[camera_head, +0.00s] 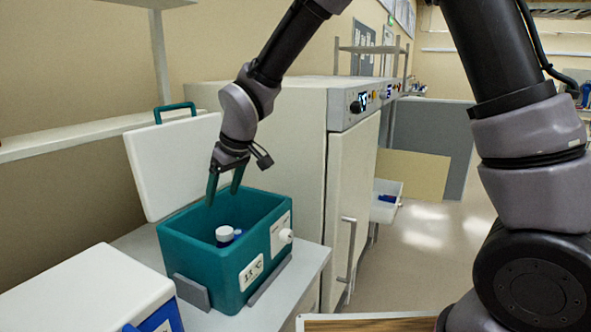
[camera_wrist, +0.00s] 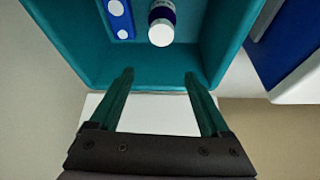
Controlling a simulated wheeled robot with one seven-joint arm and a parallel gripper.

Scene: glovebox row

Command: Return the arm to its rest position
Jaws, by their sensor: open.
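My gripper (camera_head: 223,188) is open and empty, its green fingers pointing down over the teal box (camera_head: 191,259) on the bench. In the wrist view my gripper (camera_wrist: 158,80) shows its two fingers spread apart near the rim of the teal box (camera_wrist: 85,62). Inside the box stands a white-capped container (camera_head: 224,235), which also shows in the wrist view (camera_wrist: 161,30). It is apart from the fingers. A blue piece with white round tops (camera_wrist: 119,18) lies beside it in the wrist view.
The box's white lid (camera_head: 170,165) stands open behind it. A second white-lidded box (camera_head: 85,290) is at the front left. A large cream cabinet (camera_head: 350,190) stands close to the right of the box. A shelf (camera_head: 75,137) runs along the wall. Open floor lies farther right.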

